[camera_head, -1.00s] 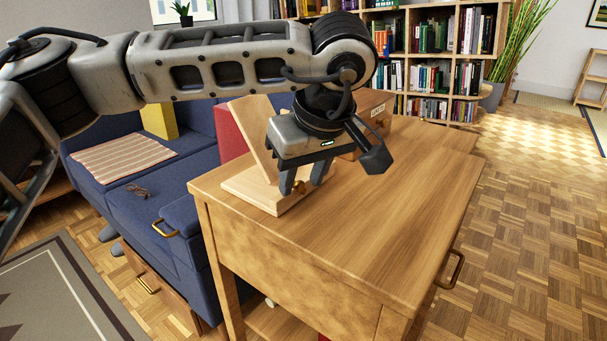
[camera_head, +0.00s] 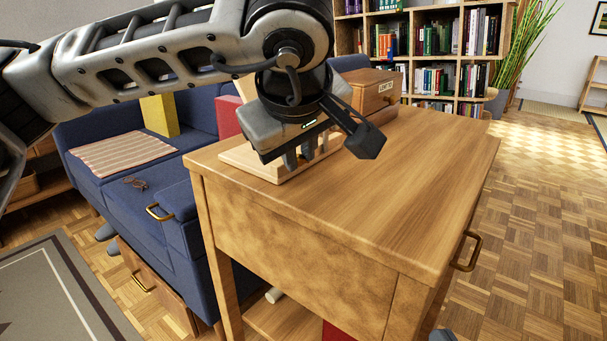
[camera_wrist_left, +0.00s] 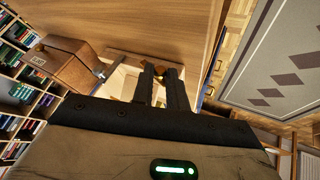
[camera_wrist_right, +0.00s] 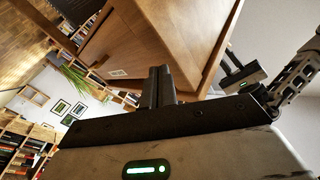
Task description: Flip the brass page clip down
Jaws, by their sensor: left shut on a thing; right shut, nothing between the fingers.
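The pale wooden stand (camera_head: 240,156) sits on the wooden cabinet top, its upright back mostly hidden behind my left arm. It also shows in the left wrist view (camera_wrist_left: 119,76). My left gripper (camera_head: 300,157) is low over the stand, its fingers close together. In the left wrist view my left gripper (camera_wrist_left: 160,70) has a little brass of the page clip (camera_wrist_left: 159,72) between and beside its fingertips. The clip's angle is mostly hidden. My right gripper (camera_wrist_right: 158,70) is shut and empty, in front of the cabinet and apart from the stand.
The cabinet top (camera_head: 400,185) is clear to the right of the stand. A brown box with a label (camera_head: 373,92) stands behind it. A blue sofa (camera_head: 150,200) is close on the left. A brass drawer handle (camera_head: 467,251) sticks out on the cabinet's right side.

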